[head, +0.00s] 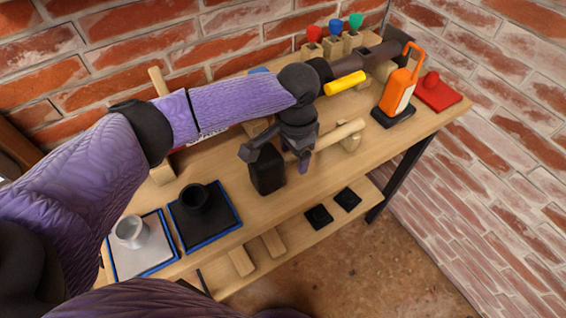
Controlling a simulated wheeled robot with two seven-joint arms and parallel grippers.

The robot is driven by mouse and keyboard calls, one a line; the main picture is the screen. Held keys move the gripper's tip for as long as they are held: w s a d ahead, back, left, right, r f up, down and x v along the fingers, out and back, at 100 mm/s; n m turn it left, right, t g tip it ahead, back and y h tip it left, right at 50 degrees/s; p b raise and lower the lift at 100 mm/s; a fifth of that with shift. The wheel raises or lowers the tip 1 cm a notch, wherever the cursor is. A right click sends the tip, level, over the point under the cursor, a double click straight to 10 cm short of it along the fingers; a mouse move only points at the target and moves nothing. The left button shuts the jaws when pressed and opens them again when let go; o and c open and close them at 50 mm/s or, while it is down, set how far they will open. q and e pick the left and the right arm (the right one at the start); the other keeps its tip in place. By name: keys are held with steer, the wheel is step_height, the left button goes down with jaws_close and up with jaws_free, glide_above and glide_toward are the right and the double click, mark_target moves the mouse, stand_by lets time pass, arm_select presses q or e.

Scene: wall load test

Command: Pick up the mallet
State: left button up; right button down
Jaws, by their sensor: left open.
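The mallet has a black block head (267,171) and a pale wooden handle (340,133). It lies on the wooden workbench (234,187), with the handle pointing up and to the right, its far end by a small wooden support. My left gripper (277,158) is open above the mallet, one finger on each side of where the handle meets the head. The gripper hides part of the handle; I cannot tell whether the fingers touch it. My right gripper is not in view.
Beyond my left wrist lie a yellow-handled tool (345,83), an orange tool (398,91) on a black base and a red object (437,93). Grey and black cups (194,198) sit on blue-edged mats. Brick walls enclose the back.

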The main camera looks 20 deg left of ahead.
arm_select(q)
steer(key=shift+c, duration=0.2)
jaws_close()
steer(key=shift+r, duration=0.1)
step_height(320, 180, up, 10)
steer(key=p, duration=0.3)
steer(key=shift+p, duration=0.4)
